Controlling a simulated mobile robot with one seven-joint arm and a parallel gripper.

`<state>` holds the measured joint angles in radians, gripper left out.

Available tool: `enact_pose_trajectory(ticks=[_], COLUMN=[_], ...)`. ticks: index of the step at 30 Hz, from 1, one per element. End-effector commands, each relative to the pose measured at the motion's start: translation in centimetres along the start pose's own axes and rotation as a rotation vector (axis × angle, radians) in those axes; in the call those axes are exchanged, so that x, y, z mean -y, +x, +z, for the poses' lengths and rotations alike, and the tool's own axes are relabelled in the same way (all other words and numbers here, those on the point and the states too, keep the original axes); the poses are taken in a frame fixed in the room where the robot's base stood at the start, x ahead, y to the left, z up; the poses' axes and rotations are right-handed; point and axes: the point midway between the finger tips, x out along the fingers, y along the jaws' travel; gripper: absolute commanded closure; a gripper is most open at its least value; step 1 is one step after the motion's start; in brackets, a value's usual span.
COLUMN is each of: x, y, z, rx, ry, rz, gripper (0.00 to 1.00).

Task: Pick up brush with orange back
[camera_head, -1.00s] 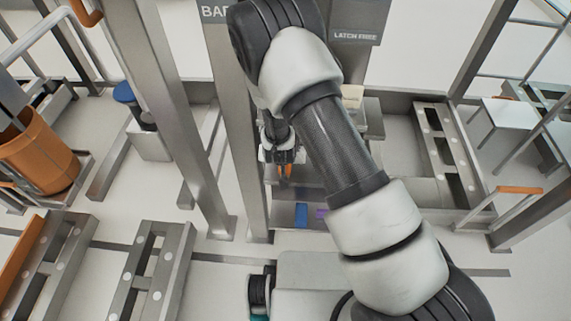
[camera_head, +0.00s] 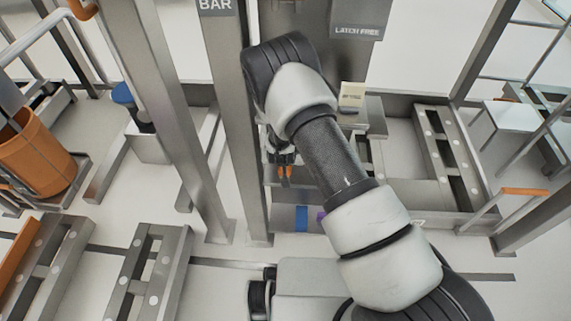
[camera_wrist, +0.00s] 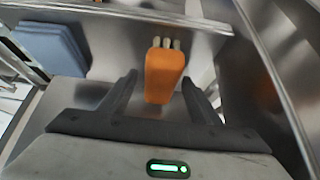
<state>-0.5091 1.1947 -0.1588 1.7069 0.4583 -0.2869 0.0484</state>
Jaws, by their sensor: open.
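The brush with the orange back (camera_wrist: 165,76) lies on a grey metal surface in the wrist view, with pale bristle tufts at its far end. My gripper (camera_wrist: 160,82) is open, with one dark finger on each side of the brush. A gap shows between the brush and each finger. How far the fingertips are above the surface is hard to tell. In the head view, my gripper (camera_head: 286,172) is small and partly behind my arm, with a bit of orange at its tips.
A blue block-like item (camera_wrist: 52,45) lies left of the brush. A metal wall (camera_wrist: 275,75) rises close on the right, and a metal edge (camera_wrist: 120,12) crosses beyond the brush. In the head view, a metal post (camera_head: 232,120) stands just left of my gripper.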

Motion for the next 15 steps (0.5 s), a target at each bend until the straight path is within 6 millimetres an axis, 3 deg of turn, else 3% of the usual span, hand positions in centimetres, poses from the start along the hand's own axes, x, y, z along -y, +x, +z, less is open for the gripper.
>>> enact_pose_trajectory(ticks=[1, 9, 15], x=[-0.01, -0.01, 0.0], y=[-0.02, -0.04, -0.07], z=[0.0, 0.01, -0.03], rx=[0.0, 0.0, 0.0], ry=[0.0, 0.0, 0.0], rz=[0.0, 0.0, 0.0], gripper=[0.45, 0.89, 0.89])
